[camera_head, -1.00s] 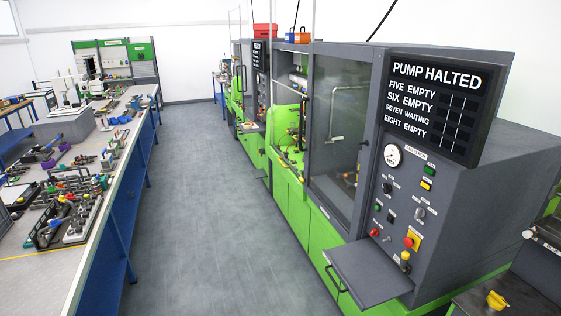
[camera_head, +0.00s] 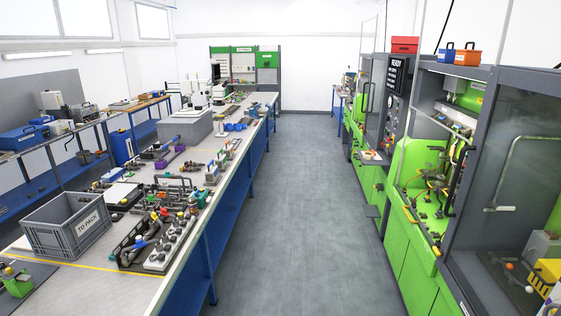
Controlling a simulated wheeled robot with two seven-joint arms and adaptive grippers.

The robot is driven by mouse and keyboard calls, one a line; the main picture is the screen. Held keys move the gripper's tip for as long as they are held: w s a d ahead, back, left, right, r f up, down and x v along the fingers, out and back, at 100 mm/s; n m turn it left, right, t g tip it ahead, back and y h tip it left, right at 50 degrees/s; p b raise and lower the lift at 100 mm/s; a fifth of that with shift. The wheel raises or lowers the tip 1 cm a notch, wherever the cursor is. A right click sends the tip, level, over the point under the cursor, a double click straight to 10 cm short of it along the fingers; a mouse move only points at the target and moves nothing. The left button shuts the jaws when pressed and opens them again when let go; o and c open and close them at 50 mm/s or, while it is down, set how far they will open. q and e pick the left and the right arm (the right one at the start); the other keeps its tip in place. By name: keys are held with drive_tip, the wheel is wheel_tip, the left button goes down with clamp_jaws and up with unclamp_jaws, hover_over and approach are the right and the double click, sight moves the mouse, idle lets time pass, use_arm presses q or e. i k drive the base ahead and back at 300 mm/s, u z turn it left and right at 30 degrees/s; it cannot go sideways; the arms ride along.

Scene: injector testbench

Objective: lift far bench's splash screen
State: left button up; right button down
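The far bench (camera_head: 370,178) is a green and grey machine along the right side of the aisle, beyond the nearer one. Its splash screen appears to be the dark glazed panel (camera_head: 375,105) on its aisle side, with a dark upright handle (camera_head: 367,96). The panel is seen at a steep angle and is small, so I cannot tell whether it is fully down. A black display (camera_head: 396,76) on this bench has READY as its top line. Neither of my grippers is in view.
The near bench's glass screen (camera_head: 505,150) stands at the right, beside an open green bay (camera_head: 432,185). A grey floor aisle (camera_head: 300,200) is clear. A small shelf (camera_head: 373,157) juts from the far bench.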

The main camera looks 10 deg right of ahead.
sight(431, 150)
drive_tip(key=u, duration=0.05)
drive_tip(key=i, duration=1.75)
drive_tip(key=z, duration=0.85)
drive_tip(key=i, duration=0.95)
drive_tip(key=z, duration=1)
